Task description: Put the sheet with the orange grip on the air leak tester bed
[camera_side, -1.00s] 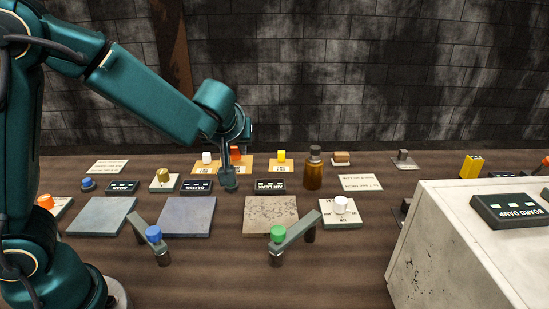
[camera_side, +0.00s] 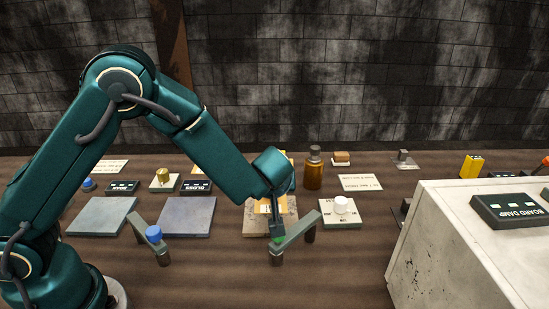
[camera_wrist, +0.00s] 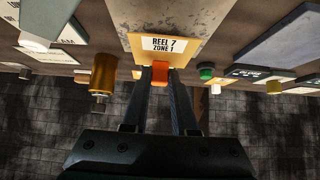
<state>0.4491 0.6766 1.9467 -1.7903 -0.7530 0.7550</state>
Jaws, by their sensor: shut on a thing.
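The sheet with the orange grip (camera_wrist: 159,77) is an orange-yellow card with a white label reading REEL 7 ZONE 1. My gripper (camera_wrist: 160,72) is shut on the orange grip in the wrist view. The speckled stone slab that is the air leak tester bed (camera_side: 288,227) is at the middle of the bench. In the side view the sheet (camera_side: 266,206) is over this slab, partly hidden by my gripper (camera_side: 278,212). I cannot tell whether the sheet touches the slab. The slab's AIR LEAK sign is hidden behind my arm now.
A bar with a green knob (camera_side: 277,239) stands at the slab's front edge, close to my gripper. An amber bottle (camera_side: 314,174) stands behind it to the right. A white-knobbed block (camera_side: 340,206) is at right, a blue-grey slab (camera_side: 186,217) at left. A pale cabinet (camera_side: 450,245) fills the right.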

